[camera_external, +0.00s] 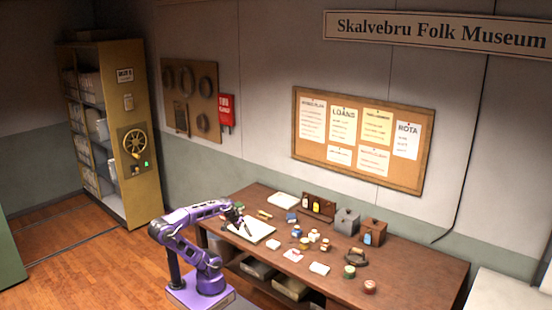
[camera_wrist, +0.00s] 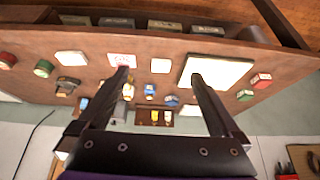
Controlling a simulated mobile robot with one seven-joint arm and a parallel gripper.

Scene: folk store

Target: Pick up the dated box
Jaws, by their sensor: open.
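No date is readable on any item, so I cannot tell which is the dated box. Candidates are small pale blocks on the workbench: a cream one (camera_external: 273,244), one with red print (camera_external: 293,255) and a white one (camera_external: 319,268). In the wrist view these appear as the cream block (camera_wrist: 161,65), the red-printed one (camera_wrist: 121,60) and the white one (camera_wrist: 72,57). My gripper (camera_external: 244,228) is over the large white pad (camera_external: 258,233) at the bench's left. In the wrist view its fingers (camera_wrist: 161,78) are apart with nothing held between them.
The wooden workbench (camera_external: 420,275) also holds a green tin (camera_external: 349,271), a red tin (camera_external: 370,286), a dark strap-like object (camera_external: 356,258), and a grey box (camera_external: 346,221) and brown box (camera_external: 372,232) at the back. The bench's right end is clear. Bins sit below.

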